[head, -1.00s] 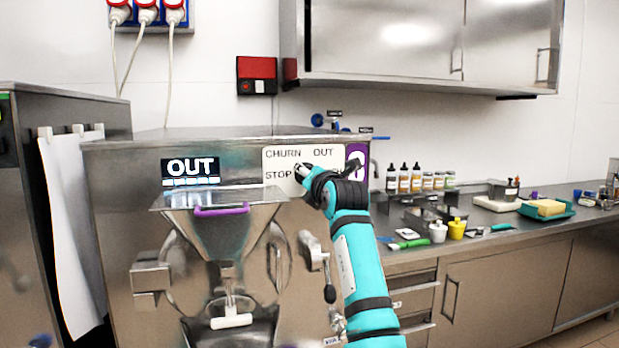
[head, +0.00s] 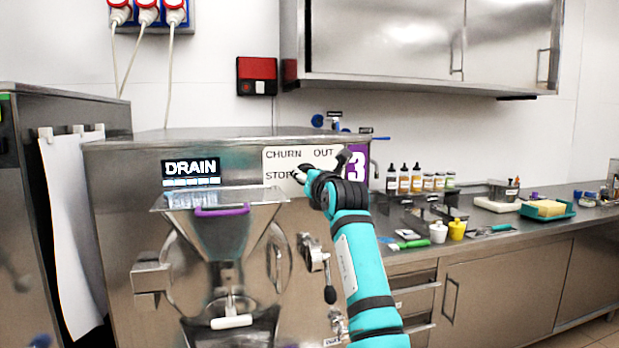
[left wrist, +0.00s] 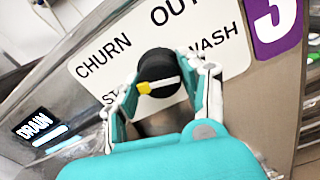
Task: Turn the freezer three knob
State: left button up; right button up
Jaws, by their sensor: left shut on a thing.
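The freezer three knob (left wrist: 157,66) is round and black with a yellow pointer, seen in the left wrist view. It sits on a white label plate (head: 275,162) marked CHURN, OUT, STOP and, in the wrist view, WASH. My left gripper (left wrist: 160,90) has one finger on each side of the knob and is shut on it. In the head view my left gripper (head: 304,173) covers the knob. The freezer display (head: 191,168) reads DRAIN. A purple number 3 tag (head: 356,171) is right of the plate. My right gripper is not in view.
Below the display is a steel hopper with a purple handle (head: 222,211). A lever with a black knob (head: 330,294) hangs right of it. The counter (head: 545,235) at the right holds bottles, cups and a green tray. Steel cabinets (head: 400,45) hang above.

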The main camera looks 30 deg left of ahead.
pick_arm(q)
jog(key=shift+f, duration=0.15)
jog(key=o, duration=1.2)
notch_tip(320, 180, up, 10)
jog(key=shift+r, duration=0.1)
